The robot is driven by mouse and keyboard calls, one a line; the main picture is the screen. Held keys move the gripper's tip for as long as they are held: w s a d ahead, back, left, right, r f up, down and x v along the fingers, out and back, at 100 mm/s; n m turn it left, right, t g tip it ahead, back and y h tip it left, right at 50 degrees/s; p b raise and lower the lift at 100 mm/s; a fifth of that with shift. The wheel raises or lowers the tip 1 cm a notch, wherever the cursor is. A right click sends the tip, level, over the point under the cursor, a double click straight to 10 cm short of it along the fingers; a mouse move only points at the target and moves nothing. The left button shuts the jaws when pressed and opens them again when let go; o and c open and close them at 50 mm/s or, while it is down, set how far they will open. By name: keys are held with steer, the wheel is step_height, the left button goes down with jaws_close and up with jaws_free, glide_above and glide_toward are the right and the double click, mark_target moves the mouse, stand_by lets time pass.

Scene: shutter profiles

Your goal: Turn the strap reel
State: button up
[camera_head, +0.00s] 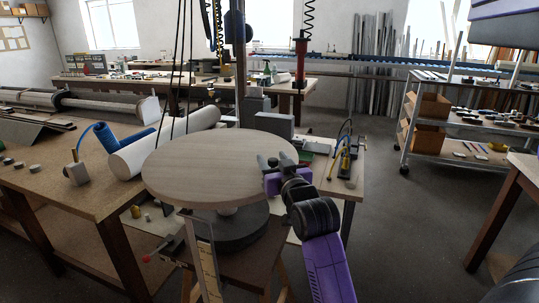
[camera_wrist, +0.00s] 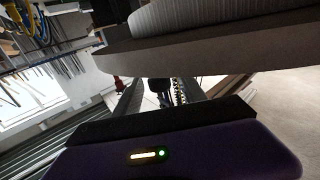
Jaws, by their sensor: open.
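The strap reel shows in the head view as a round, pale wooden disc (camera_head: 205,160) lying flat above a dark grey round base (camera_head: 238,232). My gripper (camera_head: 268,163) is at the disc's right edge, with its fingertips overlapping the rim in the picture. Its jaws are open. In the wrist view the disc's edge (camera_wrist: 210,55) spans the upper right, close to my gripper (camera_wrist: 160,88), with a ribbed grey round part above it in the picture. I cannot tell whether a finger touches the rim.
A wooden bench (camera_head: 60,185) at left holds a white roll (camera_head: 145,155) and a blue cylinder (camera_head: 110,137). Small tools and a yellow fitting (camera_head: 346,165) lie right of the disc. A wheeled shelf rack (camera_head: 450,125) stands farther right. The floor between is clear.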

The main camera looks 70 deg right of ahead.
steer(key=shift+x, duration=1.5)
steer(key=shift+c, duration=0.3)
jaws_close()
